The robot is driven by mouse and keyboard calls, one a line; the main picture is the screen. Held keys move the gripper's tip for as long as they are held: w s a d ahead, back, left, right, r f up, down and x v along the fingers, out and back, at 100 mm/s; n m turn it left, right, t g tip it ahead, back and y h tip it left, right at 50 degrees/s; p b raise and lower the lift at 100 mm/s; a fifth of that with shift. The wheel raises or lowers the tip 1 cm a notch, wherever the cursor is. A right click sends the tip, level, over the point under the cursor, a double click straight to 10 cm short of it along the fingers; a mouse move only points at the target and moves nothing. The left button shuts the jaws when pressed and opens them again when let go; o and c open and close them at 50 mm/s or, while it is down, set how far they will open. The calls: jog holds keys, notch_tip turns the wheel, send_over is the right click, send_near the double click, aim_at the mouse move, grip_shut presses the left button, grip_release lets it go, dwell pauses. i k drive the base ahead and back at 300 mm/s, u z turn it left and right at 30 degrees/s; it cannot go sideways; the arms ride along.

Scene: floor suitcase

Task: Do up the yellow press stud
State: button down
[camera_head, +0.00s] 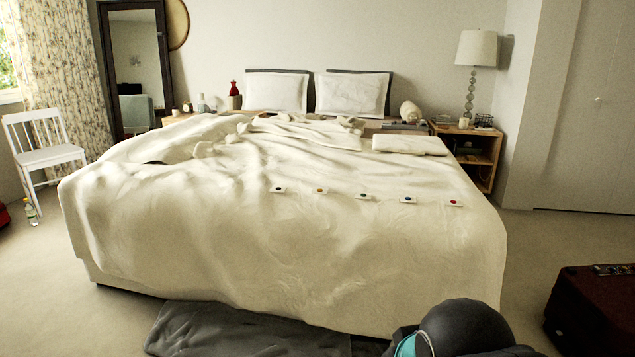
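A row of several small white tabs, each with a coloured stud, lies across the front part of the bed cover. The second from the left carries an orange-yellow stud (320,190), which looks like the yellow press stud. It is too small to tell whether it is done up. To its left is a tab with a black stud (278,189). To its right are dark ones and, at the far end, a red stud (453,203). My gripper is not in view; a dark rounded shape with a teal part at the bottom right seems to be my arm.
The large bed (300,270) fills the middle, with a dark grey rug (235,332) at its foot. A dark red suitcase (595,312) with small items on top stands at the right. A white chair (45,150) and a bottle (30,212) stand left.

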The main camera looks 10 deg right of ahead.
aim_at(323, 192)
jog(key=i, duration=0.85)
